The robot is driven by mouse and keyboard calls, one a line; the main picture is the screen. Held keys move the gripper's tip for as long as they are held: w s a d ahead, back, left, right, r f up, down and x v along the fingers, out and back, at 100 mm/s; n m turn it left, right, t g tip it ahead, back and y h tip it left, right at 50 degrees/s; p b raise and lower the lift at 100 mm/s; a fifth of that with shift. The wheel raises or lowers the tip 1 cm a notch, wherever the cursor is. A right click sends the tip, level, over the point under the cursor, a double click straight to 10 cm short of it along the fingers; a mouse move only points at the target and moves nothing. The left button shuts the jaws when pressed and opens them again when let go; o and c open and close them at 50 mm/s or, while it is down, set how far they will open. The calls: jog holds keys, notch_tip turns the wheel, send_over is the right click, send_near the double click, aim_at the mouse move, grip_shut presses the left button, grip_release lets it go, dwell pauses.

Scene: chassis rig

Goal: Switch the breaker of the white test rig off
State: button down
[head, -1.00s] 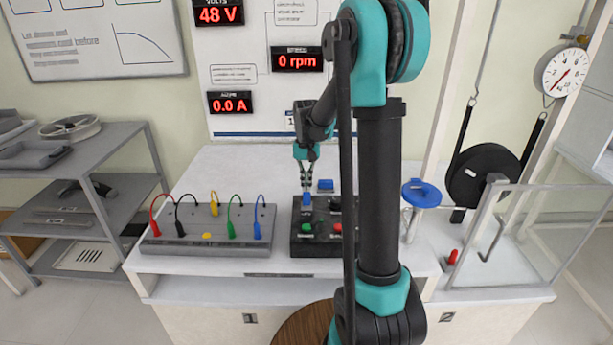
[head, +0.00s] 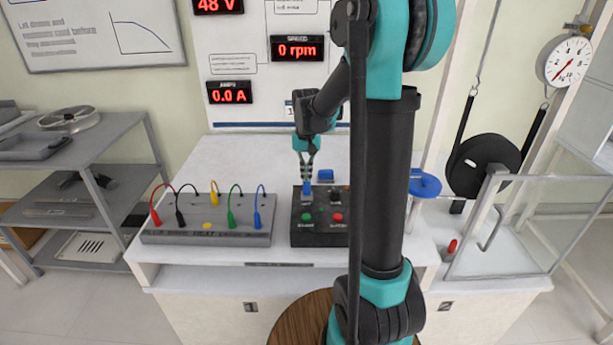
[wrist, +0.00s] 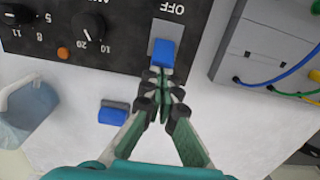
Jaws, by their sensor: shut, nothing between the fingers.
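The breaker is a blue lever (wrist: 161,52) on a grey plate (wrist: 164,27) set in the black control box (wrist: 110,35). In the wrist view the lever sits at the plate end nearer my gripper, away from the printed OFF label. In the head view the lever (head: 307,188) shows at the back left of the box (head: 322,225). My gripper (wrist: 163,77) is shut and empty, its tips right beside the lever's near edge; I cannot tell if they touch. In the head view my gripper (head: 306,178) points down at the lever from behind.
A second small blue block (wrist: 113,113) stands on the bench behind the box. A grey panel with coloured leads (head: 208,220) is to the left. Meters read 48 V, 0 rpm (head: 298,48) and 0.0 A.

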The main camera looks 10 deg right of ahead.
aim_at(306, 183)
jog(key=shift+s+r+t, duration=0.15)
jog(key=shift+s+t, duration=0.05)
jog(key=shift+t, duration=0.2)
jog(key=t, duration=0.1)
jog(key=s+t, duration=0.1)
jog(key=t, duration=0.1)
jog(key=shift+s+a+r+h, duration=0.2)
jog(key=shift+s+r+h, duration=0.1)
jog(key=shift+s, duration=0.1)
jog(key=shift+s+a+t+h, duration=0.15)
jog(key=shift+s+t+h, duration=0.15)
jog(key=shift+s+t, duration=0.6)
jog(key=shift+w, duration=0.4)
jog(key=shift+r, duration=0.1)
jog(key=shift+r, duration=0.75)
